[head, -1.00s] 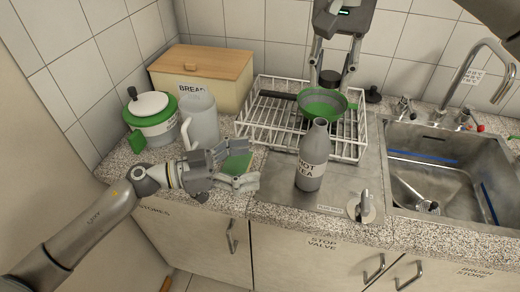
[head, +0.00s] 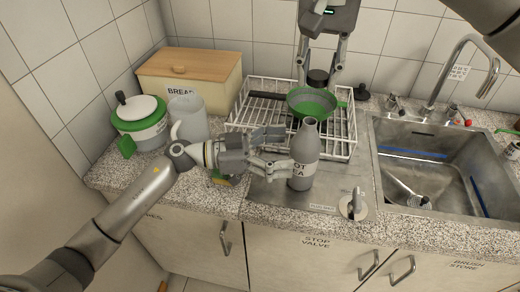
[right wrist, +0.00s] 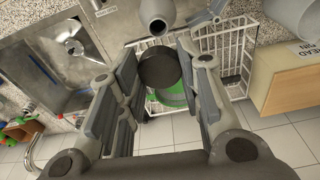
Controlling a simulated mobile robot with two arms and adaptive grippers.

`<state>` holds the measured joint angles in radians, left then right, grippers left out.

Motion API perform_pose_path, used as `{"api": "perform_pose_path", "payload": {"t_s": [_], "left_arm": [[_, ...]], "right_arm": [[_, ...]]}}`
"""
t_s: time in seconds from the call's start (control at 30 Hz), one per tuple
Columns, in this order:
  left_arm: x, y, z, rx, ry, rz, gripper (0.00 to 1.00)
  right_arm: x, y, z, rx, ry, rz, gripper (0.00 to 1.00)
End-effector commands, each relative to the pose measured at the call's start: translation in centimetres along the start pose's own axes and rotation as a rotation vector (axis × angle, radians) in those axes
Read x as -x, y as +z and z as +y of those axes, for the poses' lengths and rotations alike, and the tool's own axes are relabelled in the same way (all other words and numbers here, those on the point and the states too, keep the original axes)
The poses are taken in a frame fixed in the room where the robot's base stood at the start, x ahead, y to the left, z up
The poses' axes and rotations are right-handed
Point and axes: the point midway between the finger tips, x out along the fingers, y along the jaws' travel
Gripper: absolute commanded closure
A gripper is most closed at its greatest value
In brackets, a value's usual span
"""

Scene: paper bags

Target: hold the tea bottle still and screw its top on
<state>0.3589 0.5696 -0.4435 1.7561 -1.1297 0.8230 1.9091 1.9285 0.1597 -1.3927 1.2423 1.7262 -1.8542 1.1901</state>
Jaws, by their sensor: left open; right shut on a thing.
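The grey tea bottle (head: 306,150) stands upright and open-topped on the steel drainer; its label is partly hidden by my left gripper. It also shows in the right wrist view (right wrist: 154,14), mouth towards the camera. My left gripper (head: 285,153) is open, its fingers level with the bottle body at its left side. I cannot tell whether they touch it. My right gripper (head: 318,80) is shut on the black top (head: 317,77), held up behind and above the bottle. In the right wrist view the top (right wrist: 160,68) sits between the fingers, apart from the bottle.
A white dish rack (head: 342,148) with a green-grey strainer (head: 312,103) stands behind the bottle. A jug (head: 188,120), a lidded pot (head: 140,122) and a bread box (head: 215,82) are at left.

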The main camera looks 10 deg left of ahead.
Motion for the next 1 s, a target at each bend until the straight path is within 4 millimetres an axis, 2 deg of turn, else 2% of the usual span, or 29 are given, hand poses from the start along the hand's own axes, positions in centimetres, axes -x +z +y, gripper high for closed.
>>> {"api": "perform_pose_path", "payload": {"t_s": [0.1, 0.3, 0.7, 1.0], "left_arm": [[-2.2, -0.1, 0.0, 0.000, 0.000, 0.003, 0.15], [-4.5, 0.0, 0.0, 0.001, -0.001, 0.001, 0.15], [-5.2, 0.0, 0.0, 0.000, -0.002, -0.001, 0.15], [-5.2, 0.0, 0.0, 0.000, -0.002, -0.001, 0.52]], "right_arm": [[0.0, 0.0, 0.0, 0.000, 0.000, 0.000, 0.73], [0.0, 0.0, 0.0, 0.000, 0.000, 0.000, 0.73], [0.0, 0.0, 0.0, 0.000, 0.000, 0.000, 0.73], [0.0, 0.0, 0.0, 0.000, 0.000, 0.000, 0.73]]}}
